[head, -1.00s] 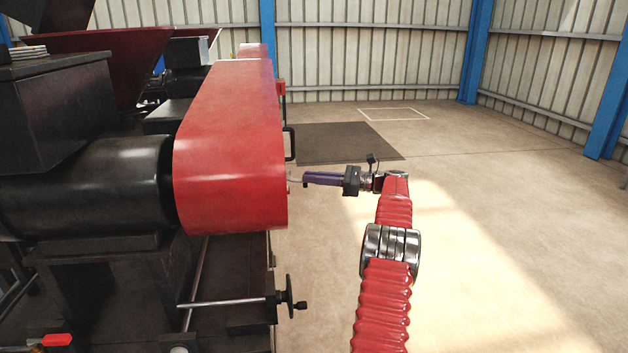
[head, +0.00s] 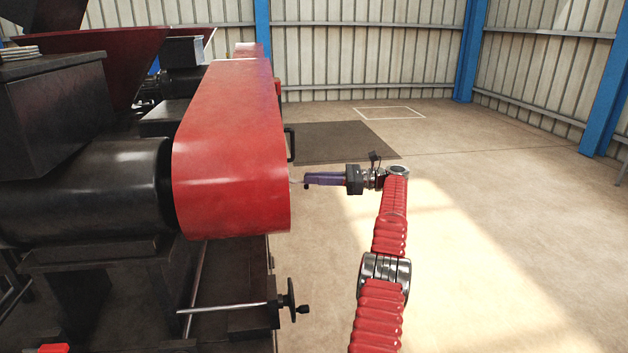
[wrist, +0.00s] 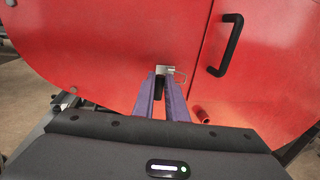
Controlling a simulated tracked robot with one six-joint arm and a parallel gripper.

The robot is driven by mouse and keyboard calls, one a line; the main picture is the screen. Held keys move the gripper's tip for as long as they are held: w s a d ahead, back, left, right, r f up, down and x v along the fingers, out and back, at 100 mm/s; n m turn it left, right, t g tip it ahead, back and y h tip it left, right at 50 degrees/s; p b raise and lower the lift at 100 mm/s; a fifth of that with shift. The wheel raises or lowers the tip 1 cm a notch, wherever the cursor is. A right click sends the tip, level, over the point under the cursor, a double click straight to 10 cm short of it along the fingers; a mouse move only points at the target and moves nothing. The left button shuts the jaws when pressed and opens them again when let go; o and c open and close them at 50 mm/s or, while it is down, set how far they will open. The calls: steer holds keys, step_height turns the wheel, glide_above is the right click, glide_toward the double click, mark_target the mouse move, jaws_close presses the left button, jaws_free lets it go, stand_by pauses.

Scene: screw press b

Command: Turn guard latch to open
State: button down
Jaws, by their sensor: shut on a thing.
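The red guard (head: 230,150) covers the side of the press in the head view; its red face (wrist: 110,45) fills the wrist view. The guard latch shows in the wrist view as a small pale metal plate (wrist: 163,70) with a dark handle (wrist: 159,84) hanging from it, near the seam of the guard. My gripper (wrist: 160,92) has its two purple fingers on either side of the dark handle and is shut on it. In the head view my gripper (head: 306,180) reaches the guard's right side from the right; the latch itself is too small to make out there.
A black grab handle (wrist: 228,45) stands out from the guard, right of the latch. A small red cylinder (wrist: 201,114) shows below right of my fingers. A black handwheel (head: 290,300) sticks out low on the press. The floor to the right is open.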

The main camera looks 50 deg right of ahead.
stand_by(0.3)
steer(key=c, duration=1.8)
jaws_free()
steer(key=shift+c, duration=0.2)
